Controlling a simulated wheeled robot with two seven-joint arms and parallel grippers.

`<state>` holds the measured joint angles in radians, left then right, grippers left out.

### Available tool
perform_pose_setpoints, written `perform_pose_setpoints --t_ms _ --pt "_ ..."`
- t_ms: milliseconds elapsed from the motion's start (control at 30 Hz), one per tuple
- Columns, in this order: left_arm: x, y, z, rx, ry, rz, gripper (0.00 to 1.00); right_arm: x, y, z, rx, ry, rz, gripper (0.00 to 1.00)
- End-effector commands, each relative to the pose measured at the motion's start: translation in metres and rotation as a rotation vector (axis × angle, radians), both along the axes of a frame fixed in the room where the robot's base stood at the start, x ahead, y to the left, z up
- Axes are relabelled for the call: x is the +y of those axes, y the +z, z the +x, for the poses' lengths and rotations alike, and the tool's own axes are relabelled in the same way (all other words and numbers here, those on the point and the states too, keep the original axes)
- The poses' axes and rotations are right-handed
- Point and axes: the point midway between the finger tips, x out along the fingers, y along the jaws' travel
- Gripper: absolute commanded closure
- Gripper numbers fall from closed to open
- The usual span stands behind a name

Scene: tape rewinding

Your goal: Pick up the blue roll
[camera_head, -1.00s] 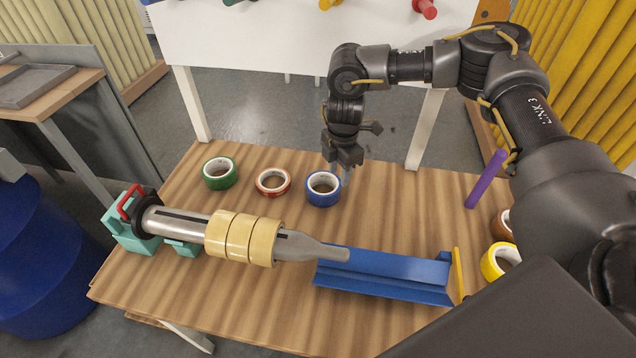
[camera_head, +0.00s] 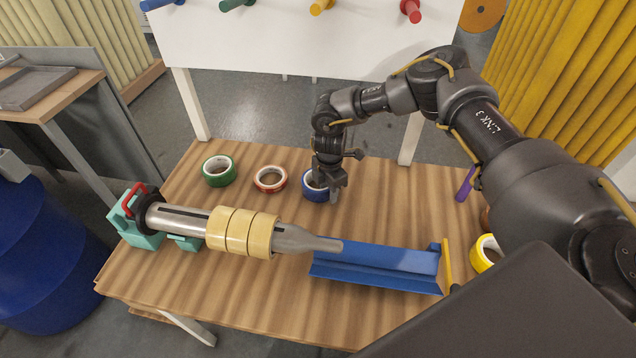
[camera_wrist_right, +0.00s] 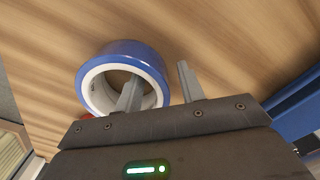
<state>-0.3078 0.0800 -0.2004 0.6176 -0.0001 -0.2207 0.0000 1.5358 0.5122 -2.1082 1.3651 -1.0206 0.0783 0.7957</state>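The blue roll (camera_head: 308,187), a ring with a white core, lies flat on the wooden table and is partly hidden by my right gripper (camera_head: 327,192). In the right wrist view the blue roll (camera_wrist_right: 143,51) shows beyond the open fingers of my right gripper (camera_wrist_right: 158,71). One finger appears over the roll's hole and the other outside its right side, with the roll's wall between them. I cannot tell how deep the fingers reach. My left gripper is not in view.
A red roll (camera_head: 270,187) and a green roll (camera_head: 231,173) lie to the left. In front are a metal spindle with tan rolls (camera_head: 243,232) and a blue trough (camera_head: 378,268). A yellow roll (camera_head: 479,258) and a purple stick (camera_head: 465,184) are at the right.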

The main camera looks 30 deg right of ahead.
Motion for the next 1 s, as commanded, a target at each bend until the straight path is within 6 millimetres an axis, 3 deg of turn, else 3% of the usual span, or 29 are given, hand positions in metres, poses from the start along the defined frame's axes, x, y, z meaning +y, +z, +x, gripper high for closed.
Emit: perform_pose_setpoints --t_ms 133,433,800,1000 --pt "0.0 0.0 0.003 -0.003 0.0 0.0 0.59 0.0 0.0 0.0 0.0 0.0 0.0 0.61" --pt "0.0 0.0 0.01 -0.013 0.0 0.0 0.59 0.0 0.0 0.0 0.0 0.0 0.0 1.0" --pt "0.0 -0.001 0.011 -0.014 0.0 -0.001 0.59 0.0 0.002 0.0 -0.001 0.0 0.0 1.0" --pt "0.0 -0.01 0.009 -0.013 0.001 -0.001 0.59 0.0 0.015 0.001 -0.003 0.0 0.001 1.0"
